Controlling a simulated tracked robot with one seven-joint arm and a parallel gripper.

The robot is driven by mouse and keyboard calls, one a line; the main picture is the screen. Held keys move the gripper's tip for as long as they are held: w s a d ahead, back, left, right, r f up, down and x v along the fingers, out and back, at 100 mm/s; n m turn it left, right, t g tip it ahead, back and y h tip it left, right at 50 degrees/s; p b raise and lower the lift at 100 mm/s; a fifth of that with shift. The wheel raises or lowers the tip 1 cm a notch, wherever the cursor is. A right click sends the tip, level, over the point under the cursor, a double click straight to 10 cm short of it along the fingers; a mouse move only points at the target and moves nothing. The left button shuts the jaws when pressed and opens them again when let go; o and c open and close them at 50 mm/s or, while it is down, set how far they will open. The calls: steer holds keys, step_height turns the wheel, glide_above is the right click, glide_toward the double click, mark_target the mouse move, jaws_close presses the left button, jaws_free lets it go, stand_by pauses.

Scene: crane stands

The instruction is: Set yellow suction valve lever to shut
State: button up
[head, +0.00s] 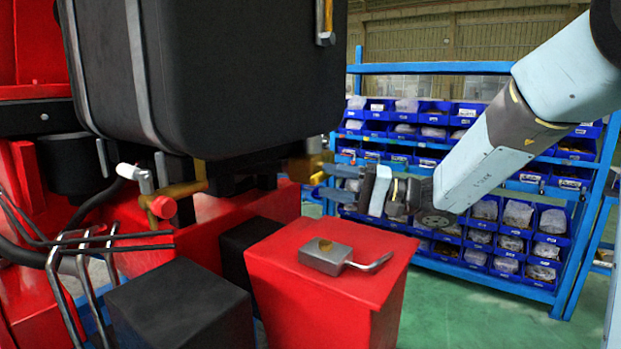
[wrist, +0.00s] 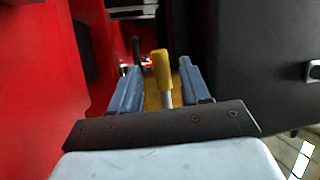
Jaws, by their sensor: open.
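The yellow lever (wrist: 162,68) shows in the wrist view as a yellow grip on a short metal stem, with a yellow part behind it. My gripper (wrist: 158,70) is open, with one blue-grey finger on each side of the lever and visible gaps between. In the head view my gripper (head: 328,181) reaches in from the right, pointing left at the brass-yellow valve (head: 306,166) under the black tank. There the lever itself is hard to make out, and its exact angle cannot be told.
The black tank (head: 220,75) hangs directly above the valve. A red pedestal (head: 345,265) below carries a grey metal block (head: 325,257) with a bent rod. A red-capped brass pipe (head: 180,193) lies left. Blue shelving (head: 435,68) with bins stands behind.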

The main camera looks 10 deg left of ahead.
mark_target(323, 180)
steer(key=shift+a+r, duration=0.2)
steer(key=shift+a, duration=1.1)
steer(key=shift+a+r, duration=0.2)
steer(key=shift+a, duration=1.05)
jaws_close()
